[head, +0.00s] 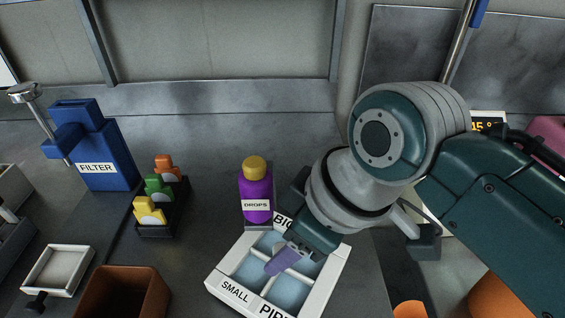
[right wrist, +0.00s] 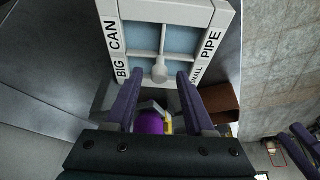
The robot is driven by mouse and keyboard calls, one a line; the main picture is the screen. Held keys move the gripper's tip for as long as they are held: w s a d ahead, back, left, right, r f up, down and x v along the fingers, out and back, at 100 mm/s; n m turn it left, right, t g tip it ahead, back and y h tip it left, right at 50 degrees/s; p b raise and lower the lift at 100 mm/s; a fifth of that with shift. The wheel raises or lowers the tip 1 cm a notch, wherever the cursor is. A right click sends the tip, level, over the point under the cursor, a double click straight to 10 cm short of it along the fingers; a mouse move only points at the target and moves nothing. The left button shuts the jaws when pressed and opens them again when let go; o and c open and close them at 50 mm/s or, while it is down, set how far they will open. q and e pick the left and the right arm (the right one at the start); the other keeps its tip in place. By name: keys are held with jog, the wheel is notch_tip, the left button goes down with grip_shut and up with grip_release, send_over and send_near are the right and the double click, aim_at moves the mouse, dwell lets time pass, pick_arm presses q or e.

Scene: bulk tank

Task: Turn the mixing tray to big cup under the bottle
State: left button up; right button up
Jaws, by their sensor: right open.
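The mixing tray (head: 225,272) is white with four pale blue compartments, and it sits on the bench at the lower middle of the head view. Its rim labels read BIG, SMALL and PIPE. In the right wrist view the tray (right wrist: 180,12) also shows BIG CAN, and a pale knob (right wrist: 160,72) stands at its centre. The purple DROPS bottle (head: 257,192) with a gold cap stands upright at the tray's back edge, by the BIG label. My right gripper (head: 285,258) is over the tray's middle. Its open purple fingers (right wrist: 159,80) are on either side of the knob.
A blue FILTER unit (head: 112,165) stands at the left. A black rack (head: 163,228) holds orange, green and yellow items. A brown bin (head: 120,292) and a small white tray (head: 58,270) are at front left. Bench between the rack and bottle is clear.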

jog(key=shift+b+x, duration=0.3)
jog(key=shift+x, duration=1)
jog(key=shift+d, duration=0.1)
grip_shut()
dwell(0.4)
